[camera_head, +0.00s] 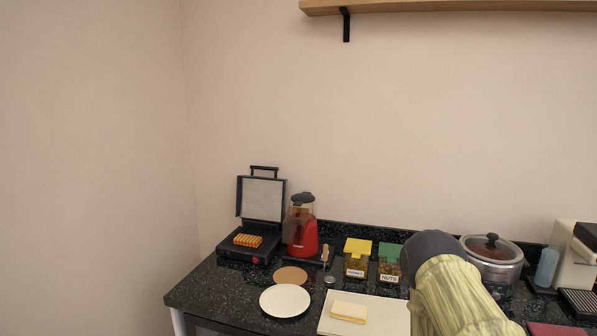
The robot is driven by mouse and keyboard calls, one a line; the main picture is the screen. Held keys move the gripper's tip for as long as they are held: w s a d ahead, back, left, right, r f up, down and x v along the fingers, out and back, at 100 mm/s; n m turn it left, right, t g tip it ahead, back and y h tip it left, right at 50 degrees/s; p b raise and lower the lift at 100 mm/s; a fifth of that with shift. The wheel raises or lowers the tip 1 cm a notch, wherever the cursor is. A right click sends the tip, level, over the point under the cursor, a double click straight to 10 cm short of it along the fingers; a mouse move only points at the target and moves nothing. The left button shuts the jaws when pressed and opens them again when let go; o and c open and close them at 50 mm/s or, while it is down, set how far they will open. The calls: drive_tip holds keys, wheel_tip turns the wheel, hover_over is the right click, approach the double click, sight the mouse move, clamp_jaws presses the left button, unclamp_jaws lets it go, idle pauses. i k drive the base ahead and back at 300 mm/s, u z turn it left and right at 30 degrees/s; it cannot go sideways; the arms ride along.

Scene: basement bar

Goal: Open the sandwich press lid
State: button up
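The black sandwich press (232,249) stands at the far left of the counter against the back wall. Its lid (262,199) stands raised, nearly upright, with its pale inner plate facing forward and its black handle (264,169) at the top. A golden ridged sandwich (248,240) lies on the lower plate. My arm, in a yellow-green striped cover with a dark rounded part, shows at the lower right, well apart from the press. My gripper does not show.
Right of the press stand a red blender (303,232), two jars with yellow (358,246) and green (390,252) lids, and a steel pot (494,262). A white plate (285,301), brown disc (290,276) and board (386,317) with a yellow-white block lie in front. A wooden shelf (450,6) hangs above.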

sight(262, 199)
drive_tip(key=z, duration=0.1)
drive_tip(key=i, duration=0.9)
drive_tip(key=u, duration=0.65)
